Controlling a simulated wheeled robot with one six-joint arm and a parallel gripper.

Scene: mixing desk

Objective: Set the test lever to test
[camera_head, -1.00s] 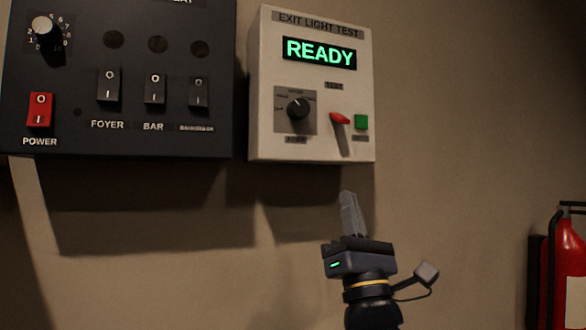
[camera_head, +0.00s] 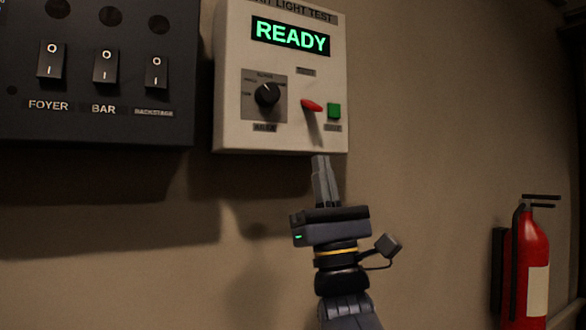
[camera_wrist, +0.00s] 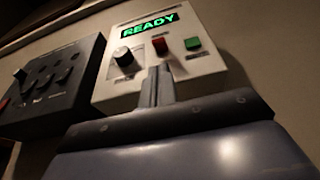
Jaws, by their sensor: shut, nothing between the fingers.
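The exit light test box (camera_head: 230,125) is a pale panel on the wall with a green READY display (camera_head: 290,36). The red test lever (camera_head: 312,105) sticks out at its lower right, beside a green square button (camera_head: 334,111). The lever also shows as a red piece in the wrist view (camera_wrist: 160,46). My gripper (camera_head: 320,160) is shut and empty, pointing up. Its tips appear just below the lever in the head view, at the box's lower edge. In the wrist view the fingers (camera_wrist: 158,70) overlap the box below the lever. I see no clear contact.
A black rotary knob (camera_head: 267,94) sits left of the lever on the same box. A dark switch panel (camera_head: 90,125) with rocker switches is to the left. A red fire extinguisher (camera_head: 527,262) hangs at the right. The wall between is bare.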

